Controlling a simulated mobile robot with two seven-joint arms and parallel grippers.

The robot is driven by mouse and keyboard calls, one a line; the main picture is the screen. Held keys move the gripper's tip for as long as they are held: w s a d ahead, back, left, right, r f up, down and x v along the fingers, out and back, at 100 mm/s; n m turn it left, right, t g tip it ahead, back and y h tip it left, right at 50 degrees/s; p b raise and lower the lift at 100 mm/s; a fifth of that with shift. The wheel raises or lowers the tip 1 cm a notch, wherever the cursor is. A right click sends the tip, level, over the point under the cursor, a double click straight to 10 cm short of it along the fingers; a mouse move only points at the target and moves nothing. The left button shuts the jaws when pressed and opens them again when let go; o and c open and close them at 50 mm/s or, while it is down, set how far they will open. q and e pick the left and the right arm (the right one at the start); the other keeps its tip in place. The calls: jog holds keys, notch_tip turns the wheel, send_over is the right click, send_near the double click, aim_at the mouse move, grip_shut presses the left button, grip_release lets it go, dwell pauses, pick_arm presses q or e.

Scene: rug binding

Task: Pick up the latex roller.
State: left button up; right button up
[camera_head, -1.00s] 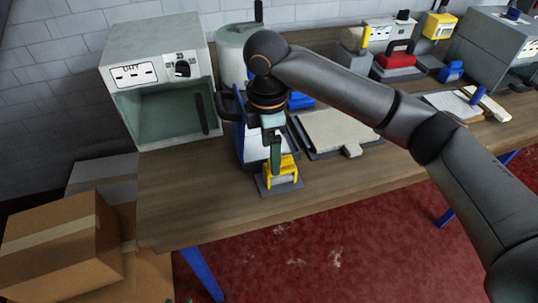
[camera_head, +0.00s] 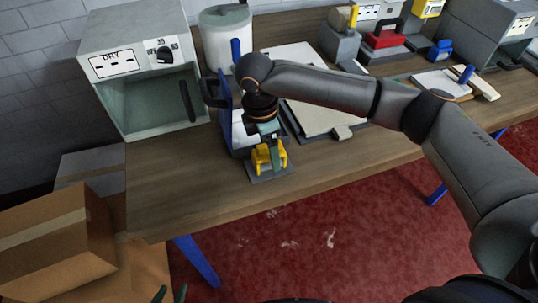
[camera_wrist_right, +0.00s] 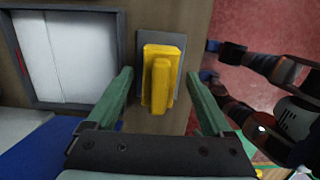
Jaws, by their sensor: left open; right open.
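The latex roller, which I take to be the yellow tool (camera_head: 268,157), sits on a small grey plate (camera_head: 270,176) at the table's front edge. It shows as a yellow block with a raised grip in the right wrist view (camera_wrist_right: 160,80). My right gripper (camera_head: 273,150) is open and points down over it. In the wrist view its green fingers (camera_wrist_right: 162,92) stand one on each side of the yellow tool, with gaps visible. The arm partly hides the tool in the head view. My left gripper (camera_head: 170,295) is open at the bottom edge, below the table, away from the roller.
A blue-sided holder (camera_head: 226,110) stands just behind the roller. A grey drying box (camera_head: 150,75) is behind left, and a flat board (camera_head: 318,115) lies right. Cardboard boxes (camera_head: 55,235) are at lower left. The tabletop front left (camera_head: 180,190) is clear.

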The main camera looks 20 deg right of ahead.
notch_tip(320, 180, down, 2)
jog(key=shift+d+f, duration=0.15)
jog(key=shift+f, duration=0.05)
grip_shut()
dwell(0.6)
jog(key=shift+r, duration=0.1)
